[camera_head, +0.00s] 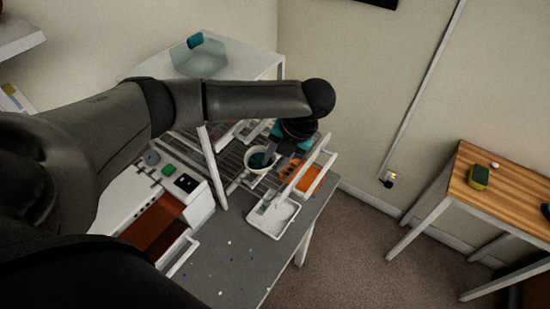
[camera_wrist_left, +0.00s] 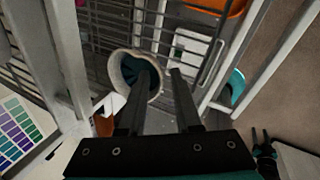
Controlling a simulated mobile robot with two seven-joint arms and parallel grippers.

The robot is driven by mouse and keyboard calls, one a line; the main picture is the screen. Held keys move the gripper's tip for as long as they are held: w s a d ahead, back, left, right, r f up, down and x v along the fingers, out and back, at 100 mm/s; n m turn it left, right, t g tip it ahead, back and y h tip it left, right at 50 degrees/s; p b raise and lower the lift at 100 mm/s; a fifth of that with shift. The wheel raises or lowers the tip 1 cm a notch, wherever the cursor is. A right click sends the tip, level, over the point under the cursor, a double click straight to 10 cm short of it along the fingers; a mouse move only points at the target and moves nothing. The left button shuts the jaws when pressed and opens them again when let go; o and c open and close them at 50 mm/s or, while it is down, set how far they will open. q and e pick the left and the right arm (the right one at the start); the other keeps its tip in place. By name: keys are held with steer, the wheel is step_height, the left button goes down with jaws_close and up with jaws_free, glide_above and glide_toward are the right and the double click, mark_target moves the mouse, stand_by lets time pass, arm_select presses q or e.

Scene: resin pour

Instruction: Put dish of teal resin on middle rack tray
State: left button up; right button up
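The dish of teal resin (camera_head: 260,160) is a white round cup with dark teal inside, at the wire rack (camera_head: 232,160). In the left wrist view the dish (camera_wrist_left: 126,62) shows its pale rim and teal inside. My left gripper (camera_wrist_left: 163,72) has its fingers apart, one over the dish's inside and one outside its rim. I cannot tell whether they touch its wall. In the head view my left gripper (camera_head: 276,146) is partly hidden by its own wrist. A small dark gripper shape, probably my right gripper (camera_wrist_left: 260,134), shows low right in the wrist view. Which rack level is the middle one is unclear.
A white tray (camera_head: 250,222) stands on the grey table (camera_head: 225,262) in front of the rack. White rack posts (camera_head: 213,168) stand close to my left arm. An orange thing (camera_head: 310,178) lies at the rack's right. A wooden table (camera_head: 510,185) stands apart at right.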

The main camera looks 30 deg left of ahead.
arm_select(q)
steer(key=v, duration=1.2)
steer(key=shift+r, duration=0.15)
